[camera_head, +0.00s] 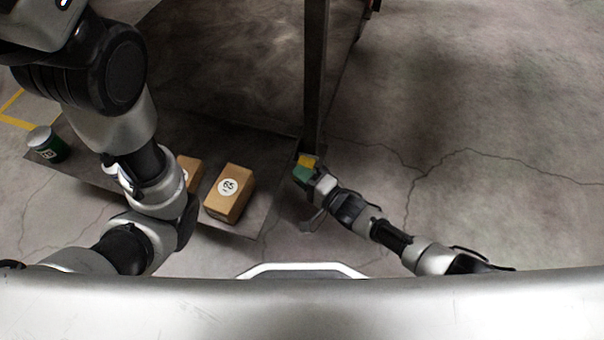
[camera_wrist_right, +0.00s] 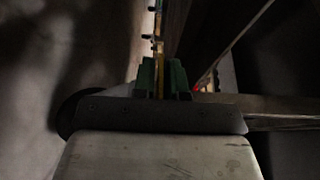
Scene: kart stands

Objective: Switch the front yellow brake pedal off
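The yellow brake pedal (camera_head: 308,160) shows as a small yellow patch at the foot of a dark upright post in the head view. My right gripper (camera_head: 303,171), with green fingers, is right at it and covers part of it. In the right wrist view, a thin yellow strip (camera_wrist_right: 158,53) runs down between the two green fingers (camera_wrist_right: 162,78). The gap between them is narrow; in the dark I cannot tell whether they grip the strip or stand beside it. My left arm crosses the left side of the head view, and its gripper does not show.
A dark platform (camera_head: 259,222) carries a brown box (camera_head: 229,192) marked 65, a second box (camera_head: 190,171) partly behind my left arm, and a green can (camera_head: 47,145). The upright post (camera_head: 315,75) rises beside my right gripper. The cracked floor (camera_head: 490,120) at right is clear.

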